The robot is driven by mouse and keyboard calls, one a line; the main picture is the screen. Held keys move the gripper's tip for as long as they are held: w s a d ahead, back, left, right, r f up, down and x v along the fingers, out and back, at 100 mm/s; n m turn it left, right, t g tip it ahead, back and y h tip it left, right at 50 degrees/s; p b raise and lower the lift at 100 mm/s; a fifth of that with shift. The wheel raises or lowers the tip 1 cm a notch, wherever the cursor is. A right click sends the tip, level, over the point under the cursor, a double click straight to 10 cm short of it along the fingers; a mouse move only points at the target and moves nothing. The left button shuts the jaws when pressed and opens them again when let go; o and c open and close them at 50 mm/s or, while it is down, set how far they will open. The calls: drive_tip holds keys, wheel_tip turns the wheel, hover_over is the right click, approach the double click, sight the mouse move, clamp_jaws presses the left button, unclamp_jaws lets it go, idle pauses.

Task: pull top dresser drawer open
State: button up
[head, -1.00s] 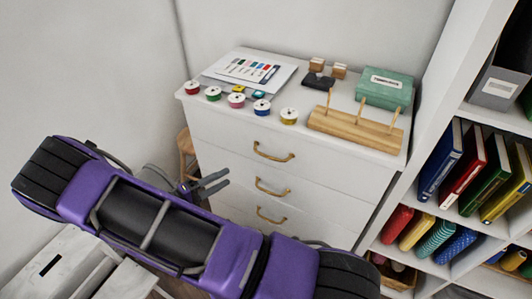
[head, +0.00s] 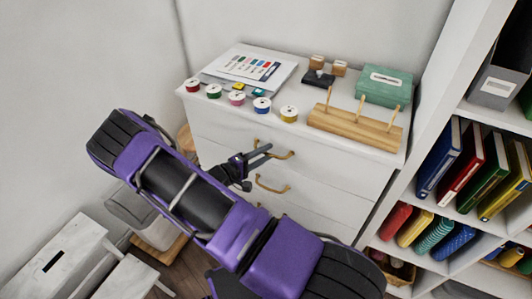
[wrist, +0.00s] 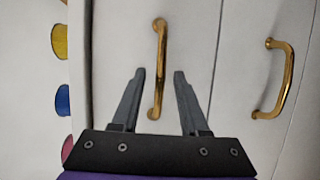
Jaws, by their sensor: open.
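The white dresser (head: 370,170) stands against the wall with its drawers shut. The top drawer (head: 225,132) has a curved brass handle (head: 283,155), partly hidden behind my gripper in the head view. My gripper (head: 267,151) is open in front of the top drawer. In the wrist view, the fingers (wrist: 160,73) point at the top handle (wrist: 161,40), with its lower part between them in the picture. I cannot tell whether the fingers are level with the bar in depth. The second drawer's brass handle (wrist: 275,80) is to the right in the wrist view.
Spools (head: 261,105), a wooden peg rack (head: 355,129), a green box (head: 384,87) and a colour chart (head: 257,66) are on the dresser top. A white bookshelf (head: 420,150) stands close on the right. A white step stool (head: 70,258) is at lower left.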

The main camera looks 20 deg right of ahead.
drive_tip(key=shift+d, duration=0.35)
clamp_jaws()
drive_tip(key=shift+w, duration=0.1)
idle(1.1)
